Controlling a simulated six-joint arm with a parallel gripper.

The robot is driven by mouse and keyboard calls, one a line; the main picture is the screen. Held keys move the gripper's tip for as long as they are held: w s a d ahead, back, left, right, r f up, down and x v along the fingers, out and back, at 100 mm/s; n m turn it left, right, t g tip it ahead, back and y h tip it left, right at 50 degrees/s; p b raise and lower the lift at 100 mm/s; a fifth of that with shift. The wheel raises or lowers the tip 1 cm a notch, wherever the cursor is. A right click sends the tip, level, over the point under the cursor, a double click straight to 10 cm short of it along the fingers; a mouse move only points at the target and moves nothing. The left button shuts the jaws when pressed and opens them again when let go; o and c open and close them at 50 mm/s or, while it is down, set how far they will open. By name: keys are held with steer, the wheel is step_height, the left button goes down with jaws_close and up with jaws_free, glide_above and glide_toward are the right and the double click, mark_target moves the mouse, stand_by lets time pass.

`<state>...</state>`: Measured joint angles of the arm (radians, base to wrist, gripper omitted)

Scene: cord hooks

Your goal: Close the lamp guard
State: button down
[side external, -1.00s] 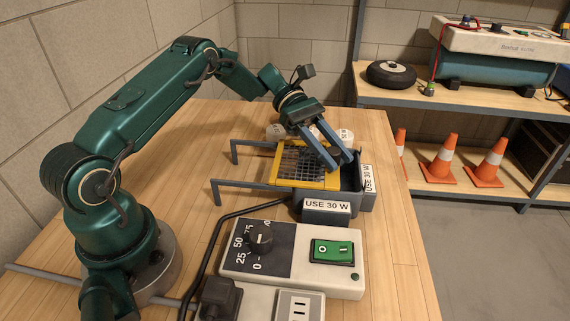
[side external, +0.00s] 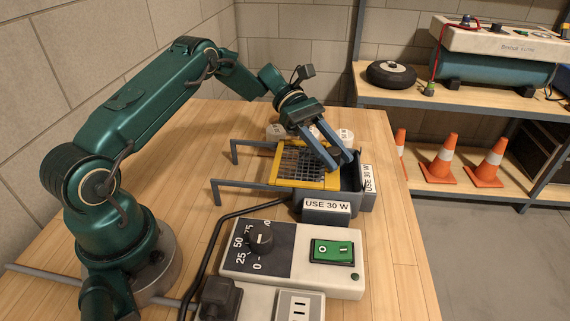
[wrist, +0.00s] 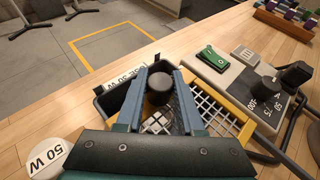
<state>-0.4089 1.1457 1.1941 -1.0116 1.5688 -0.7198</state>
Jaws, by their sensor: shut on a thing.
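The lamp guard (side external: 287,183), a yellow frame with a wire mesh, lies flat on two grey rails. It covers the left part of a grey lamp housing (side external: 352,203); the right end of the housing is uncovered and dark inside. In the wrist view the guard's yellow edge and pale mesh (wrist: 213,118) show to the right of the fingers. My gripper (side external: 343,163) reaches down at the guard's right side. In the wrist view my gripper (wrist: 161,84) is shut on a dark round knob (wrist: 159,94). How the knob joins the guard is hidden.
A control box with a dial (side external: 261,238) and green switch (side external: 333,252) stands in front. "USE 30 W" labels (side external: 327,206) are on the housing. White round pieces stand behind, one marked "50 W" (wrist: 47,159). A black cable runs left of the box.

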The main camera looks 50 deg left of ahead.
stand_by(0.5)
steer(key=w+d, duration=0.2)
steer(key=shift+w+d, duration=0.15)
steer(key=shift+w, duration=0.15)
steer(key=shift+w+d, duration=0.45)
steer(key=shift+d, duration=0.15)
steer(key=c, duration=0.5)
jaws_free()
steer(key=shift+v, duration=2.6)
steer(key=shift+s, duration=0.15)
